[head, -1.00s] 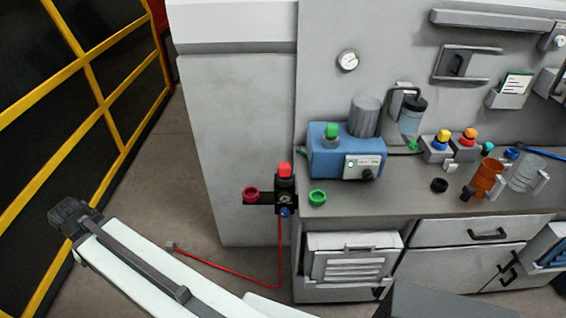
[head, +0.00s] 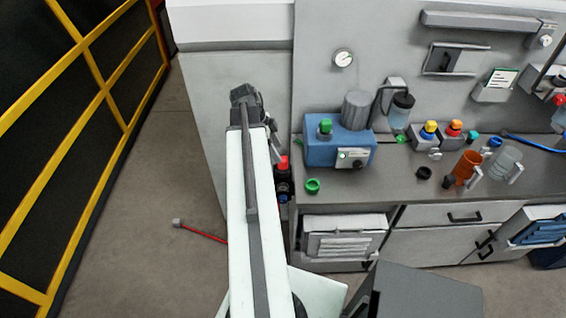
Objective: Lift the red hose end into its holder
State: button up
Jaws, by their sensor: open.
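The red hose (head: 205,236) lies on the floor left of the bench, with a small grey end piece (head: 178,222). The rest of the hose runs behind my arm. A black block (head: 284,187) with a red top (head: 283,162) is fixed at the bench's left edge and is partly covered by my arm. The red ring holder on its left is hidden behind my arm. My gripper (head: 275,150) is mostly hidden behind my arm's dark wrist; only a grey part shows, near the block's red top. It is open and well above the hose end.
A blue pump unit (head: 338,150) and several coloured bottles and cups stand on the bench (head: 400,188). A yellow-framed dark fence (head: 70,130) stands at left. The floor between fence and bench is mostly clear.

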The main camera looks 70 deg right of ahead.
aim_at(283, 166)
jog(key=b+x, duration=0.2)
jog(key=x, duration=0.1)
jog(key=b+x, duration=0.3)
jog(key=shift+a+f, duration=0.2)
jog(key=shift+f, duration=0.1)
jog(key=shift+r, duration=0.2)
grip_shut()
